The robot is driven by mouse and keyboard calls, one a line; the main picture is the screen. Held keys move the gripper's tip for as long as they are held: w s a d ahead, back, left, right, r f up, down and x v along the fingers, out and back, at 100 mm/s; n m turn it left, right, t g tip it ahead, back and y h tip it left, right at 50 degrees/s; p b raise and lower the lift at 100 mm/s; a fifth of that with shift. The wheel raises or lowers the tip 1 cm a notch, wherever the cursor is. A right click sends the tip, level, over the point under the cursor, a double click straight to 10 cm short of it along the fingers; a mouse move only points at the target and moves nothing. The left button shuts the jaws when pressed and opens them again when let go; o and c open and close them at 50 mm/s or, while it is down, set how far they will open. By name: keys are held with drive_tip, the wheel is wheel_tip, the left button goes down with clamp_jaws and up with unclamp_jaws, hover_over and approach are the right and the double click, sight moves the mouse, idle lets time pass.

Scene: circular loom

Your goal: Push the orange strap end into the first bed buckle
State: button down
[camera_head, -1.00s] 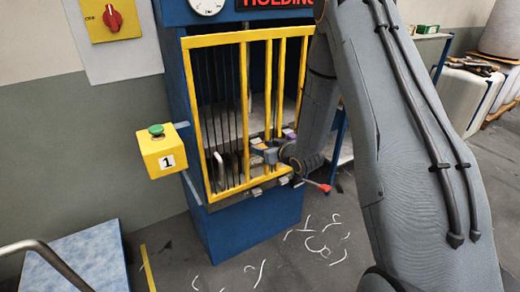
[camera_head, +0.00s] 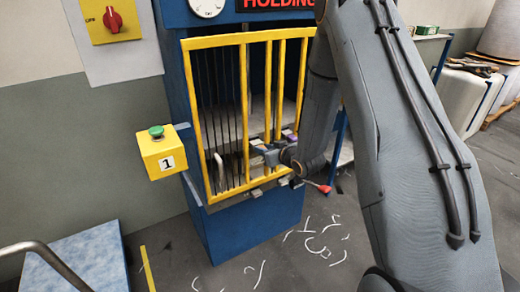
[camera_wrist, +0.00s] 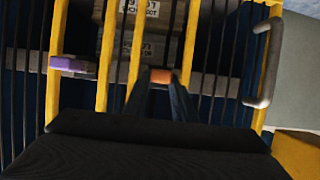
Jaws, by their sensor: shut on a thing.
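My gripper (camera_head: 266,154) reaches the yellow barred gate from the right, low on its front. In the wrist view my gripper (camera_wrist: 160,88) is shut on the orange strap end (camera_wrist: 160,76), a small orange block between the fingertips. It lies at the gap between two yellow bars, and the rest of the strap is hidden. A purple-ended piece (camera_wrist: 72,64) sits at another yellow bar to the left in the wrist view; it also shows in the head view (camera_head: 289,134), right of my gripper. I cannot make out the first bed buckle or whether the orange end touches it.
The yellow gate (camera_head: 212,41) fronts a blue cabinet (camera_head: 250,230). Dark vertical rods and labelled boxes (camera_wrist: 150,45) are behind the bars. A curved handle (camera_wrist: 262,70) is on the gate. A yellow box with a green button (camera_head: 160,153) sticks out left. A red-tipped lever (camera_head: 323,188) is below right.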

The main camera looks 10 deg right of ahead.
drive_tip(key=shift+s+d, duration=0.1)
drive_tip(key=shift+s, duration=0.25)
drive_tip(key=s, duration=0.2)
drive_tip(key=s+d+p, duration=0.1)
drive_tip(key=shift+s+d+r, duration=0.1)
drive_tip(key=shift+s, duration=0.25)
